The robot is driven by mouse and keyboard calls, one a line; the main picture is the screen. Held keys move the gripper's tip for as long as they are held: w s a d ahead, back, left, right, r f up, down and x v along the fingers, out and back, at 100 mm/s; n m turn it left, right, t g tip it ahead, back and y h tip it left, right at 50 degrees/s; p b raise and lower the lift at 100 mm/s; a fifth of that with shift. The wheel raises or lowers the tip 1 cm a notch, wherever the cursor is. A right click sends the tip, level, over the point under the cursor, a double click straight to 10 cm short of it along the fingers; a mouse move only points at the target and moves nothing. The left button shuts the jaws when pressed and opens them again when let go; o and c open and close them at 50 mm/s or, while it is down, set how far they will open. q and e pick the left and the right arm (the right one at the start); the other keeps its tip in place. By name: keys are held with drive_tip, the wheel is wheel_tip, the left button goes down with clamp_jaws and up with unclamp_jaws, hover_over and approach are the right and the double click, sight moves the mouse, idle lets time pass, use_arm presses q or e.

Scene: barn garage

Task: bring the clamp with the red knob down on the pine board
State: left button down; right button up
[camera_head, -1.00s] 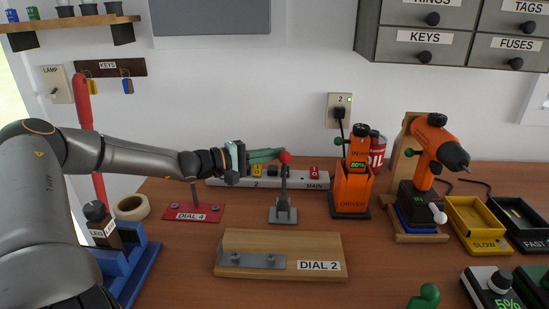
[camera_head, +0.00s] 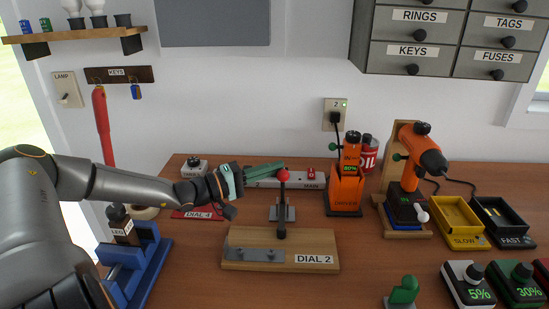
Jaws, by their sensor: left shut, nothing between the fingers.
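The clamp (camera_head: 283,204) with the red knob (camera_head: 283,175) stands at the back edge of the pine board (camera_head: 312,241). Its grey base is behind the board. Its dark stem runs down from the knob, and its dark lower end overlaps the back part of the board. I cannot tell whether that end touches the wood. The board lies flat with a grey metal strip and a DIAL 2 label. My left gripper (camera_head: 275,167) comes in from the left, its green fingers shut and empty. The fingertips are right at the knob's upper left; contact is unclear. My right gripper is out of view.
A power strip (camera_head: 258,182) lies behind the clamp. A red DIAL 4 plate (camera_head: 198,212) is partly hidden by my left arm. The orange driver (camera_head: 345,187) in its holder stands to the right. A green-knobbed piece (camera_head: 403,292) is at the front.

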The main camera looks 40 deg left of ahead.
use_arm(q)
drive_tip(key=shift+s+d+f, duration=0.25)
drive_tip(key=shift+d+f, duration=0.05)
drive_tip(key=shift+f, duration=0.1)
idle(0.3)
drive_tip(key=s+d+r+b, duration=0.1)
drive_tip(key=s+d+r, duration=0.3)
drive_tip(key=r, duration=0.3)
drive_tip(key=s+d+r, duration=0.4)
drive_tip(key=s+r, duration=0.2)
drive_tip(key=shift+d+r+b, duration=0.35)
drive_tip(key=shift+b, duration=0.05)
drive_tip(key=shift+s, duration=0.15)
